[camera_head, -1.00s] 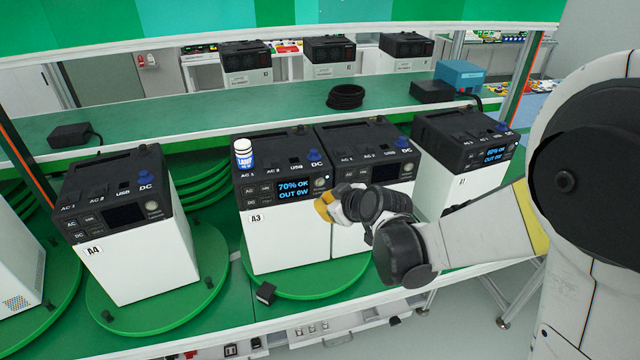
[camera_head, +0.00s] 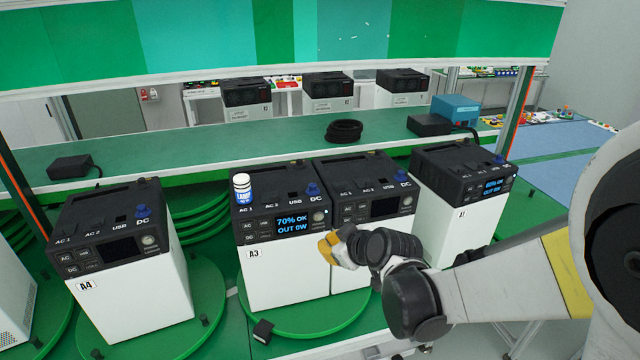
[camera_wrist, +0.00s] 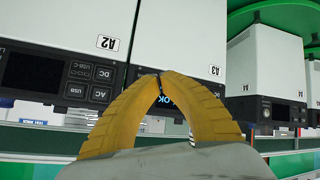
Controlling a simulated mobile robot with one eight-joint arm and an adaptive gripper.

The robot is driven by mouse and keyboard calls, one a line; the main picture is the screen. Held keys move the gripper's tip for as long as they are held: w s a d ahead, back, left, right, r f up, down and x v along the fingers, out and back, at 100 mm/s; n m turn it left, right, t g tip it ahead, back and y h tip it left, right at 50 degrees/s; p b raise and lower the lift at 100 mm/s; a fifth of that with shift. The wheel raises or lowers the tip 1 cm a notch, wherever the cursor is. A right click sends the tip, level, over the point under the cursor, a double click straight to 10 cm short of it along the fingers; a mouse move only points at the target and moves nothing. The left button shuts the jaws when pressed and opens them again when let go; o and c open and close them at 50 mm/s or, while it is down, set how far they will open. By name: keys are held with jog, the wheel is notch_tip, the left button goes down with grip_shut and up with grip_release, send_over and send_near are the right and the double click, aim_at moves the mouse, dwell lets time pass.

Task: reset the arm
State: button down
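My gripper (camera_head: 331,247) is in front of the power station labelled A3 (camera_head: 285,272) and the dark-screened unit beside it (camera_head: 375,210), at the right part of their shared turntable. In the wrist view its yellow fingers (camera_wrist: 159,80) curve together and their tips meet, with nothing seen between them. The wrist picture is upside down; labels A2 and A3 hang inverted behind the fingers. My arm reaches in from the right side of the head view.
Unit A4 (camera_head: 137,280) stands on the left turntable (camera_head: 208,310). A blue-and-white bottle (camera_head: 242,188) stands on top of A3. A lit unit (camera_head: 450,217) stands at right. A black coil (camera_head: 344,131) and a blue box (camera_head: 455,108) lie on the shelf behind.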

jog(key=s+d+f+m+h+b, duration=0.1)
jog(key=s+d+m+b, duration=0.2)
jog(key=s+d, duration=0.3)
jog(key=s+d+f+m+g+h+b, duration=0.1)
jog(key=s+d+f+m+h+b, duration=0.1)
jog(key=s, duration=0.8)
jog(key=s+d+f+m+g+h+b, duration=0.1)
jog(key=s+d+m+b, duration=0.3)
jog(key=s+d, duration=0.4)
jog(key=shift+s+d+f+m+h+b, duration=0.4)
jog(key=shift+d+h+b, duration=0.3)
jog(key=shift+d, duration=0.15)
